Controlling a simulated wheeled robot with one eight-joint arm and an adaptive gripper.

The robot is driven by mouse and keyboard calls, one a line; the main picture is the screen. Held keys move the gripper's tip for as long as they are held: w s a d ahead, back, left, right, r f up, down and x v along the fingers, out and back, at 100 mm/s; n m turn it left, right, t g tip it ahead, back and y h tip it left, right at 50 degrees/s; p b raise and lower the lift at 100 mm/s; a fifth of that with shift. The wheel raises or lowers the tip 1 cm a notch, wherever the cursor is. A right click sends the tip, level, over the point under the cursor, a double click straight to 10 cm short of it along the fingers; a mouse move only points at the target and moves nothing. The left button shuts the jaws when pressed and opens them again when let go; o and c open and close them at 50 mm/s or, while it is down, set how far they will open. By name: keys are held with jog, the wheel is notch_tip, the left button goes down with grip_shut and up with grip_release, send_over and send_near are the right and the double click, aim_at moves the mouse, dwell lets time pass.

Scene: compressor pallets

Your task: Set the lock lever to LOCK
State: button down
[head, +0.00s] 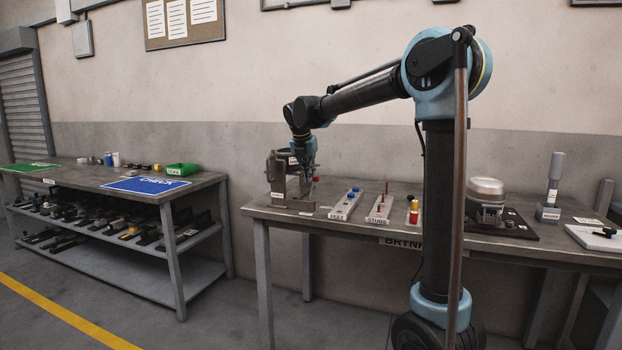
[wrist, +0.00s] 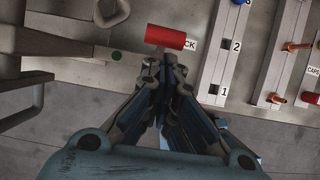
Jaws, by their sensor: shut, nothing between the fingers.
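The lock lever shows in the wrist view as a red cylindrical grip (wrist: 165,38) at top centre. It partly covers a white label (wrist: 189,44) on which only "CK" reads. A green dot (wrist: 117,56) lies to the left of the grip. My gripper (wrist: 171,66) is shut and empty, its fingertips just below the red grip in the picture; I cannot tell whether they touch it. In the head view my gripper (head: 308,172) is at the grey metal fixture (head: 279,180) on the left end of the workbench. The lever is not clear there.
A second bench (head: 90,182) stands left, with a blue mat (head: 146,185) and a green bin (head: 183,170).

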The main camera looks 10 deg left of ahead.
jog(key=s+a+f+v, duration=0.1)
jog(key=s+v, duration=0.1)
jog(key=v, duration=1)
jog(key=w+d+r+x, duration=0.1)
jog(key=w+x, duration=0.1)
jog(key=x, duration=1)
jog(key=shift+w+f, duration=0.3)
jog(key=shift+w, duration=0.15)
jog(key=shift+w+d+f, duration=0.15)
jog(key=shift+w+d, duration=0.1)
jog(key=shift+w, duration=0.5)
jog(key=shift+s, duration=0.1)
